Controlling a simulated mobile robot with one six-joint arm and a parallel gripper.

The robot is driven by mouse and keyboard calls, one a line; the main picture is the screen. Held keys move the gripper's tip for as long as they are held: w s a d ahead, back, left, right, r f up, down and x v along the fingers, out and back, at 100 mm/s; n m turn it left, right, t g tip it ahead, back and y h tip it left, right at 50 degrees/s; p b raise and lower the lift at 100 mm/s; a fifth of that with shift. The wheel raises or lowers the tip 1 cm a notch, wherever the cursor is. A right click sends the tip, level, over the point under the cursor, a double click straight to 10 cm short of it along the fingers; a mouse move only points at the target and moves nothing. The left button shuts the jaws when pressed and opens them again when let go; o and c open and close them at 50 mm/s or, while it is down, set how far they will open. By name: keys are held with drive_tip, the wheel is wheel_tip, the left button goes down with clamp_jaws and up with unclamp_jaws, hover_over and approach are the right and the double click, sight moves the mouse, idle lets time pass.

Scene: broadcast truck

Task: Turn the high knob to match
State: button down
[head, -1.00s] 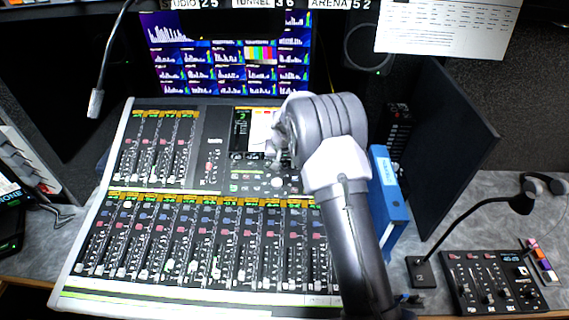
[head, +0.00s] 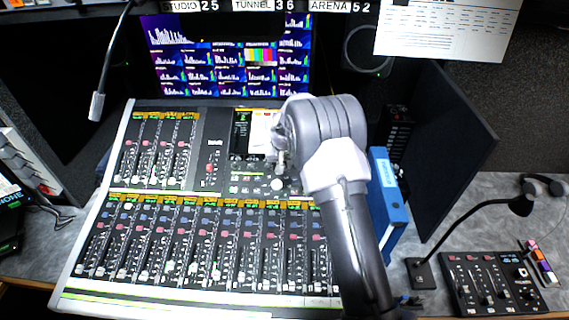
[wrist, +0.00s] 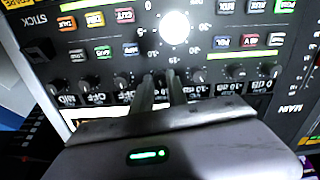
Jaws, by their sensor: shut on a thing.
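A row of small dark knobs with white pointer marks crosses the console in the wrist view. My gripper (wrist: 160,84) is shut on one small knob (wrist: 159,75) near the middle of this row; the two fingers hide most of it. Its pointer and its label cannot be made out. Neighbouring knobs stand close on both sides, one to the left (wrist: 122,81) and one to the right (wrist: 198,76). In the head view my gripper (head: 279,158) is at the upper right of the mixing console (head: 205,135), just below its small screen (head: 257,128), and the knob is too small to tell.
A large white knob (wrist: 173,27) lies beyond the row, with coloured buttons on both sides. Fader banks fill the console's left and front. A blue binder (head: 391,205) stands right of my arm. A gooseneck lamp (head: 470,215) and small panel (head: 490,285) are farther right.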

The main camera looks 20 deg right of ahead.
drive_tip(key=n+p, duration=0.1)
drive_tip(key=n, duration=0.4)
drive_tip(key=shift+a+r+p, duration=0.1)
drive_tip(key=shift+p, duration=0.25)
drive_tip(key=shift+n+p, duration=0.9)
drive_tip(key=shift+n, duration=1.6)
drive_tip(key=c, duration=1.3)
unclamp_jaws()
drive_tip(key=p+v, duration=0.3)
drive_tip(key=v, duration=1.4)
drive_tip(key=shift+s+a, duration=0.15)
drive_tip(key=shift+s, duration=0.05)
